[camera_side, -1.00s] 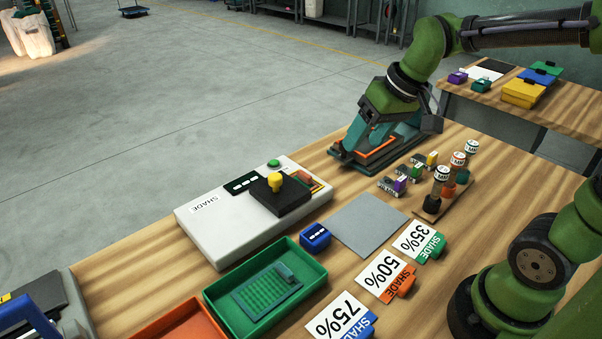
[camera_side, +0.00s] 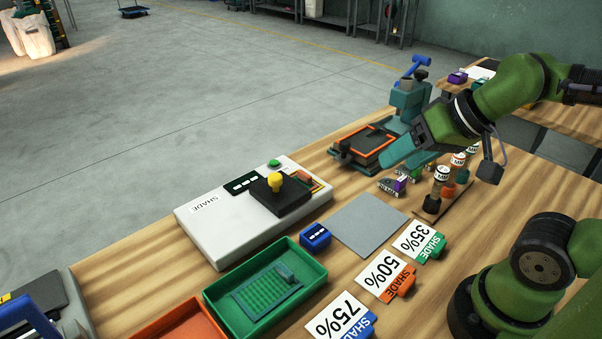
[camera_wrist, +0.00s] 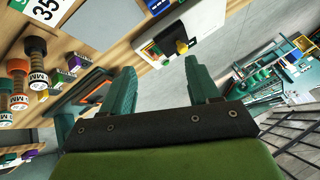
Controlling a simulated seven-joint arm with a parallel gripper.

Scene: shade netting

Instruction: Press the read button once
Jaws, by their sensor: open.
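The white meter (camera_side: 224,229) marked SHADE lies on the wooden bench. A round green button (camera_side: 273,163) stands up near its back edge; its label is too small to read. A black block (camera_side: 295,203) with a yellow knob (camera_side: 275,179) sits on the meter. My gripper (camera_side: 388,162) is to the right of the meter, above the bench and apart from the button. In the wrist view my gripper (camera_wrist: 160,78) has its two teal fingers wide apart with nothing between them. The meter (camera_wrist: 205,22) shows beyond the fingers there.
A teal press with a blue handle (camera_side: 414,69) and an orange-edged bed (camera_side: 367,141) stands behind my gripper. Small sample blocks and capped rollers (camera_side: 440,175) stand close by. A grey mat (camera_side: 368,224), a blue block (camera_side: 315,236) and a green tray (camera_side: 311,282) lie in front.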

